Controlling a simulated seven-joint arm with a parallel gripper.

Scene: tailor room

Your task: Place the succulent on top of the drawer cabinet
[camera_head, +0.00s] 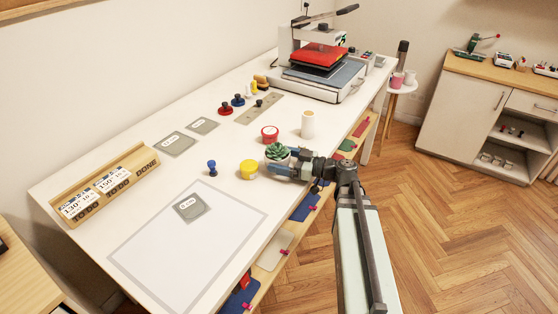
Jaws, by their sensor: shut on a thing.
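The succulent (277,152), a green rosette in a pale pot, is at the right edge of the white table. My gripper (279,168) is at its pot and shut on it, with the arm coming in from the lower right. Most of the pot is hidden by the gripper, and I cannot tell whether it touches the table. A low cabinet (455,107) with a wooden top, a drawer (530,105) and open shelves stands at the far right against the wall.
A heat press (320,65) is at the table's far end. A small stool (399,88) holds pink cups. Bare wooden floor (420,200) lies between table and cabinet.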

